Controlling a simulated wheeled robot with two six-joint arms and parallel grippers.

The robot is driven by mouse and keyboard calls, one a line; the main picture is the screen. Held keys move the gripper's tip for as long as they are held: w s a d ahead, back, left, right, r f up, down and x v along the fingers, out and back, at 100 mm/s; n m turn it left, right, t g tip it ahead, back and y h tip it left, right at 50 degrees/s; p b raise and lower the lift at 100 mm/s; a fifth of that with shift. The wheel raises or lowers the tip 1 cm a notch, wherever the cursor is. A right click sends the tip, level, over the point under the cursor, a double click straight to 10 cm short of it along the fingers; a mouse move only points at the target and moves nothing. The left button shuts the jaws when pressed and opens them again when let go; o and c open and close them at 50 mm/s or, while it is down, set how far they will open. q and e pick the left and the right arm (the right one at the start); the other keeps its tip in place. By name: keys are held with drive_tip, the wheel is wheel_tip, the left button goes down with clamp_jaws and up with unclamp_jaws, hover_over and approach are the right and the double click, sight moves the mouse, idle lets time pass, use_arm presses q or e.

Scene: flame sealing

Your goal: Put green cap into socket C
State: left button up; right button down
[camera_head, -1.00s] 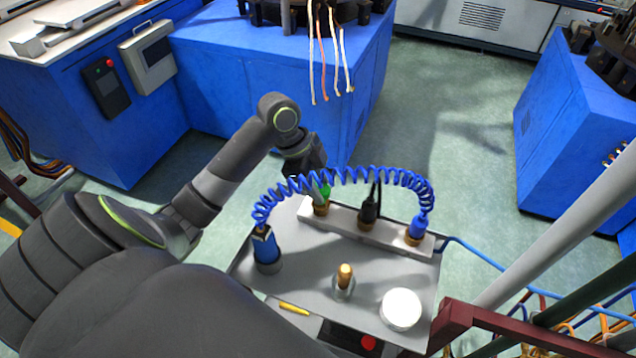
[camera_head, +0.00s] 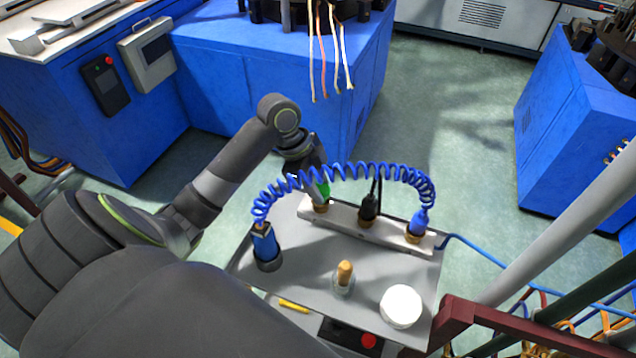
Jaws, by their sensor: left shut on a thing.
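The green cap (camera_head: 324,188) is at the left end of the pale socket strip (camera_head: 340,228), just above the leftmost brass socket (camera_head: 321,205). My left gripper (camera_head: 318,186) is shut on the green cap, partly hidden behind the blue coil. Whether the cap is seated in the socket or just above it I cannot tell. A black plug (camera_head: 369,207) stands in the middle socket and a blue plug (camera_head: 418,222) in the right one. Socket letters are not readable. My right gripper is not in view.
A blue coiled hose (camera_head: 345,172) arches over the strip to a blue handheld tool (camera_head: 265,246). On the grey tray (camera_head: 310,268) stand a small brass-topped piece (camera_head: 344,275) and a white round container (camera_head: 401,306). A yellow stick (camera_head: 293,306) lies in front.

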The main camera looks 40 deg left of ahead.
use_arm(q)
drive_tip(key=shift+f+b, duration=0.45)
drive_tip(key=shift+f, duration=0.45)
drive_tip(key=o, duration=1)
drive_tip(key=shift+r, duration=0.1)
drive_tip(key=shift+r+p, duration=4.5)
drive_tip(key=shift+p, duration=0.25)
drive_tip(key=shift+f, duration=0.1)
